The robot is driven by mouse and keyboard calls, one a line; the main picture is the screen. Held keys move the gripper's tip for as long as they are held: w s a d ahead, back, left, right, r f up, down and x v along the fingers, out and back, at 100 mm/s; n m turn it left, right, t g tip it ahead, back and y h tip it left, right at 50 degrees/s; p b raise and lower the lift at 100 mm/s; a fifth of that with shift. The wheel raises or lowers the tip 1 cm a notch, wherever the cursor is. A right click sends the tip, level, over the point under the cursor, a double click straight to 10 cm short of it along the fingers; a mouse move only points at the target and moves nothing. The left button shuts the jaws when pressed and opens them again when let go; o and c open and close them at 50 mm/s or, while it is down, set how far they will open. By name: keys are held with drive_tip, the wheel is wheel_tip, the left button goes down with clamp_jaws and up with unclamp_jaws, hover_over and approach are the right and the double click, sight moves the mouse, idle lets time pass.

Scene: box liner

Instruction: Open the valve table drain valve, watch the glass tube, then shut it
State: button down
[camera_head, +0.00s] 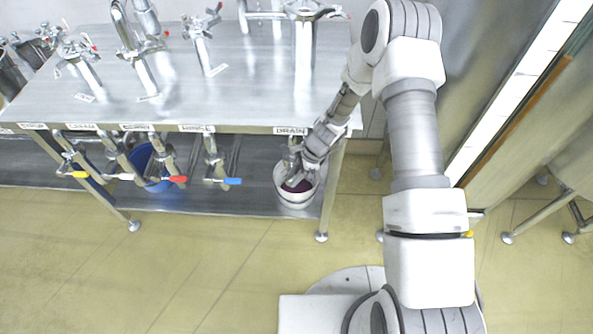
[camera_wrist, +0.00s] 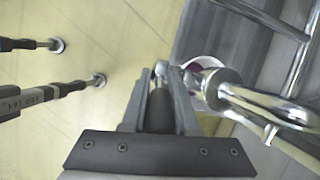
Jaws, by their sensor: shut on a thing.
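The metal table (camera_head: 255,95) carries a row of labels along its front edge, and the rightmost label (camera_head: 291,131) reads DRAIN. A shiny metal drain valve (camera_head: 291,160) hangs below that label; its pipe body also shows in the wrist view (camera_wrist: 228,88), to the right of my fingers. My gripper (camera_head: 306,162) is at this valve. In the wrist view, my gripper (camera_wrist: 164,85) is shut on a dark valve handle (camera_wrist: 160,112) lying between the two fingers. My gripper hides much of the valve in the head view. I cannot make out the glass tube.
A white bucket (camera_head: 296,199) with dark purple contents stands on the lower shelf below the drain valve. Other valves have blue (camera_head: 232,181), red (camera_head: 178,179), white and yellow handles to the left. A blue bucket (camera_head: 147,160) is behind them. The tiled floor in front is clear.

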drive_tip(key=shift+w+a+r+h+p, duration=0.1)
drive_tip(key=shift+a+r+h+p, duration=0.1)
drive_tip(key=shift+h+p, duration=0.55)
drive_tip(key=shift+a+r+h+p, duration=0.2)
drive_tip(key=shift+h+p, duration=0.35)
drive_tip(key=shift+p, duration=0.3)
drive_tip(key=shift+a+f+h+p, duration=0.1)
drive_tip(key=shift+f+h+p, duration=0.05)
drive_tip(key=shift+h+p, duration=0.35)
drive_tip(key=shift+f, duration=0.1)
drive_tip(key=c, duration=0.7)
unclamp_jaws()
drive_tip(key=shift+f, duration=0.1)
drive_tip(key=shift+d+f+y+b, duration=0.1)
drive_tip(key=shift+d+y+b, duration=0.25)
drive_tip(key=shift+y+b, duration=0.8)
drive_tip(key=shift+b, duration=0.45)
